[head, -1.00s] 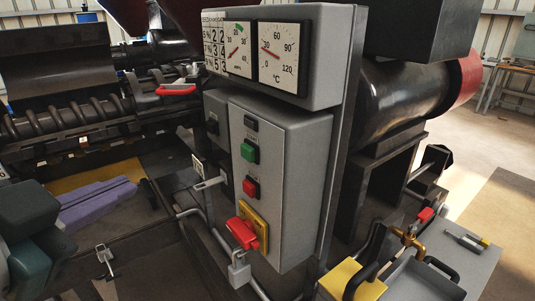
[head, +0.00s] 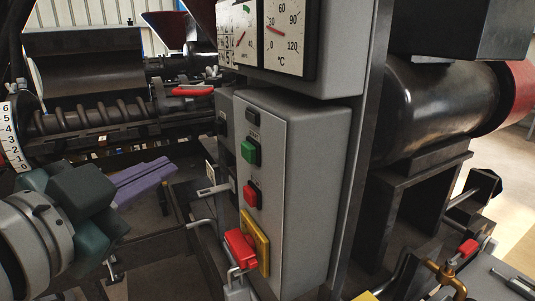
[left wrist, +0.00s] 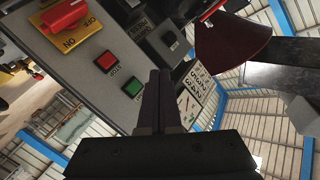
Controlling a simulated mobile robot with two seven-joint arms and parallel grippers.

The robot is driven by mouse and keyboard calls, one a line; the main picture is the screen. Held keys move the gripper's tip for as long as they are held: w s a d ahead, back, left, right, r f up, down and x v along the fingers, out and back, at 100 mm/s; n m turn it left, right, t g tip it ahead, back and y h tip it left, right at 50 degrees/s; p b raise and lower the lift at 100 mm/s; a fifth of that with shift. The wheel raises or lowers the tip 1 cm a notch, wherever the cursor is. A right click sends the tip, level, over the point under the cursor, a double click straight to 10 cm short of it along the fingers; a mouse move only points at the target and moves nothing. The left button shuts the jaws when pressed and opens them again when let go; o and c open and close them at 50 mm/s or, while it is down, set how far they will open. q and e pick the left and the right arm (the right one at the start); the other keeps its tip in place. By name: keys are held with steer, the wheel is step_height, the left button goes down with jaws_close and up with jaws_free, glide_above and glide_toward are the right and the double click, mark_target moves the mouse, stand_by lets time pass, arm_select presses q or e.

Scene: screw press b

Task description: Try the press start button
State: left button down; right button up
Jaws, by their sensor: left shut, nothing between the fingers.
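The green button (head: 250,153), which I take as the start button, sits on the front of the grey control box (head: 315,190). Below it is a red button (head: 251,195), and above it a black one (head: 253,117). My left gripper (head: 164,166) has teal body blocks and purplish fingers. It is shut and empty, left of the box and apart from it. In the left wrist view its dark fingers (left wrist: 159,75) point up toward the panel, just right of the green button (left wrist: 133,88); the red button (left wrist: 105,62) is beyond. My right gripper is out of view.
A metal latch bar (head: 212,189) sticks out left of the box. Gauges (head: 286,36) hang above. The screw (head: 90,115) lies behind left.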

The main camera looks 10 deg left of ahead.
mark_target(246, 153)
arm_select(q)
steer(key=w+d+b, duration=0.1)
steer(key=w+d, duration=0.3)
steer(key=d, duration=0.2)
stand_by(0.3)
steer(key=shift+d, duration=0.15)
stand_by(1.7)
steer(key=shift+w+d, duration=0.2)
